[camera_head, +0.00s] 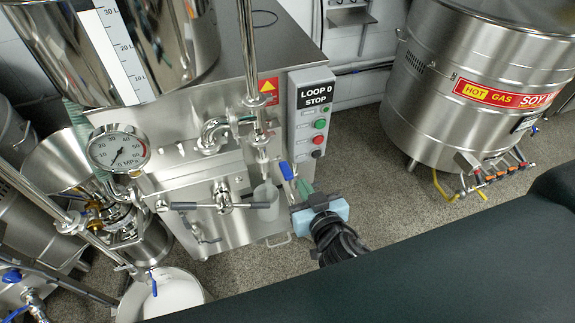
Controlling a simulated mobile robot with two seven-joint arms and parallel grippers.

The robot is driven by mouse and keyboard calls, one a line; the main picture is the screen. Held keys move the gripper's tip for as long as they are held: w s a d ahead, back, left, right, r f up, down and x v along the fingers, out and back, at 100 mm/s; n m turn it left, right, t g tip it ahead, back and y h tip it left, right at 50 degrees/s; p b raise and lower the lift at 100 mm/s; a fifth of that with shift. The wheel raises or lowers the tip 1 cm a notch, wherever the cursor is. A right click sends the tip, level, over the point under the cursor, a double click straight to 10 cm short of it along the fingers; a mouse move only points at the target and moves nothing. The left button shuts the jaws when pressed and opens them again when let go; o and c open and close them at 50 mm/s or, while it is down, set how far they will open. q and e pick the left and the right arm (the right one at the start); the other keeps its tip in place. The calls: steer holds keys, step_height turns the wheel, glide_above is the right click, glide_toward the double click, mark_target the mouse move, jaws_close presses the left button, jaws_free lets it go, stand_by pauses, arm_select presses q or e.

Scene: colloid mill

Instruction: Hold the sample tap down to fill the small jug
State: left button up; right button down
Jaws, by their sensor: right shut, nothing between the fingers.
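The sample tap (262,155) is on the front right of the steel mill, with its blue lever (287,171) slanting down to the right. The small jug (265,201), grey and translucent, is upright just below the tap's spout. My right gripper (304,203) reaches in from the lower right, shut and empty. It is close to the right of the jug and just below the blue lever. I cannot tell whether its tip touches the lever. My left gripper is out of view.
A T-shaped handle (222,204) sticks out left of the jug. The control box (311,112) with its buttons is above the gripper. A pressure gauge (118,150) and a white bucket (165,292) are at left. A steel soy vat (470,90) stands at right; floor between is clear.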

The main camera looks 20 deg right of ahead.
mark_target(290, 175)
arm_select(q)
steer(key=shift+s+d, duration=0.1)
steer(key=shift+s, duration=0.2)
arm_select(e)
steer(key=shift+s, duration=0.2)
steer(key=shift+w, duration=0.15)
